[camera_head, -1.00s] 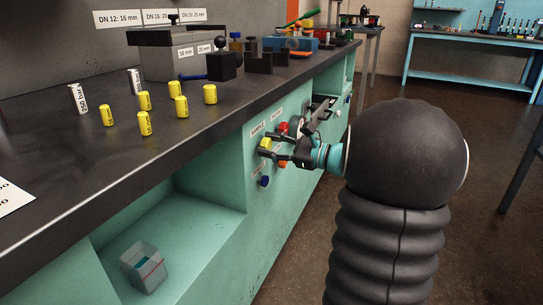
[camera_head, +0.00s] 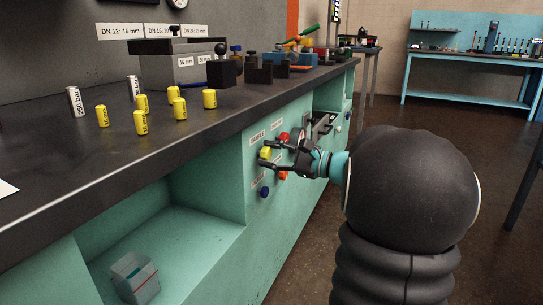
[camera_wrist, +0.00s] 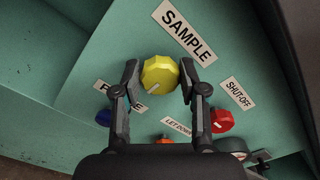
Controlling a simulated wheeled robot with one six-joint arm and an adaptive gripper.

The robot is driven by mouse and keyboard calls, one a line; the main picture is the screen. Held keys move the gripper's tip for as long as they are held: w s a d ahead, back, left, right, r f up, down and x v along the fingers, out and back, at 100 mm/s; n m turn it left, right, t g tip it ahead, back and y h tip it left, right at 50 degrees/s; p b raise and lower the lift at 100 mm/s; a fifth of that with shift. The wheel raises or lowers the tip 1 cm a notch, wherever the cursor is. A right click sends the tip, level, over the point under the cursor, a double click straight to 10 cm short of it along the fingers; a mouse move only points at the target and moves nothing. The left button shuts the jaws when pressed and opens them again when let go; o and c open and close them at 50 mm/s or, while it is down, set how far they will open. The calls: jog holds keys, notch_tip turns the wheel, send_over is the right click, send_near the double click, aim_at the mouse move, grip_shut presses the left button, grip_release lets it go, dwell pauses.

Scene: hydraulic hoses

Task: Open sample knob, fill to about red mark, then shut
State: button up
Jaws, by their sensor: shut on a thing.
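The yellow sample knob (camera_wrist: 160,72) sits under the SAMPLE label on the green panel; it also shows in the head view (camera_head: 265,153). My gripper (camera_wrist: 158,78) is shut on it, one finger on each side. A pale pointer mark on the knob points to the lower left in the wrist view. A clear square container (camera_head: 129,283) with a red line stands in the open bay at the lower left of the head view. Something bluish shows in it, but I cannot tell the liquid level. The outlet is not visible.
A red shut-off knob (camera_wrist: 222,122), an orange let-down knob (camera_wrist: 165,139) and a blue knob (camera_wrist: 103,117) sit close around my fingers. The dark bench top (camera_head: 60,160) above holds several yellow cylinders and fittings.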

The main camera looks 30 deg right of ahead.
jog(key=o, duration=1.1)
jog(key=shift+o, duration=0.2)
jog(key=v, duration=1.2)
